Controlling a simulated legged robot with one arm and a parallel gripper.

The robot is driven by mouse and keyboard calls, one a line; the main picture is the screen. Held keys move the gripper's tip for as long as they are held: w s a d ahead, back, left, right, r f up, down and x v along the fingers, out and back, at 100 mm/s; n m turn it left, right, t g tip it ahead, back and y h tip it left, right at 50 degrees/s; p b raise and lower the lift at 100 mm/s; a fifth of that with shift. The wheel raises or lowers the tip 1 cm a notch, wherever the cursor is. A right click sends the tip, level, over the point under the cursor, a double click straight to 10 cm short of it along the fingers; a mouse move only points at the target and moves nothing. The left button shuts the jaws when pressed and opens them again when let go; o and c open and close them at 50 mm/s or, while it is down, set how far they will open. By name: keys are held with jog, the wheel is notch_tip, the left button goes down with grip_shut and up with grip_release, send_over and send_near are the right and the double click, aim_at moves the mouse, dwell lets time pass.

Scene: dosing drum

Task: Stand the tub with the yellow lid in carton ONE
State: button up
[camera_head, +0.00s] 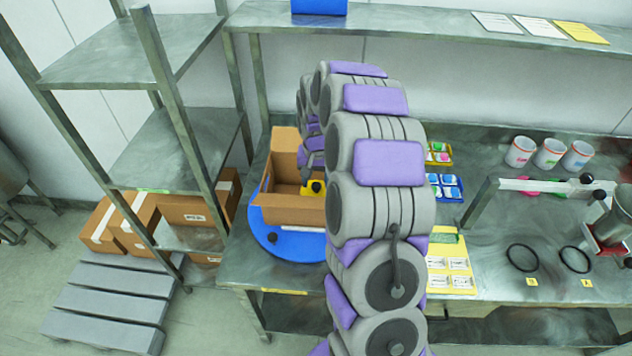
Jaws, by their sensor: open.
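A yellow lid with a dark knob (314,188) shows at the right side of an open brown carton (290,212); the tub's body below it is hidden. The carton stands on a round blue turntable (265,235) on the steel bench, and no number on it can be read. My gripper (311,168) is at the end of my arm, which curves over and down to the carton. It is open, just above the yellow lid, and its fingertips are small and partly hidden. I cannot tell whether they touch the lid.
My arm hides the middle of the bench (500,220). Several white cups (550,153), small trays (446,188) and black rings (522,257) lie to the right. A steel rack (180,150) stands close on the left, with closed cartons (125,225) below. A shelf (420,20) runs above.

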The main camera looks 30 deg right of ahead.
notch_tip(320, 180, up, 10)
jog(key=p, duration=0.2)
jog(key=s+a+r+n, duration=0.2)
jog(key=s+a+r, duration=0.3)
jog(key=s+a, duration=0.3)
jog(key=s+a+n+g, duration=0.1)
jog(key=s+a, duration=0.4)
jog(key=s, duration=0.9)
jog(key=s+a+n, duration=0.3)
jog(key=s+a, duration=0.1)
jog(key=s, duration=1)
jog(key=shift+s+a+n+g, duration=0.35)
jog(key=shift+a+n+g, duration=0.05)
jog(key=shift+r, duration=0.1)
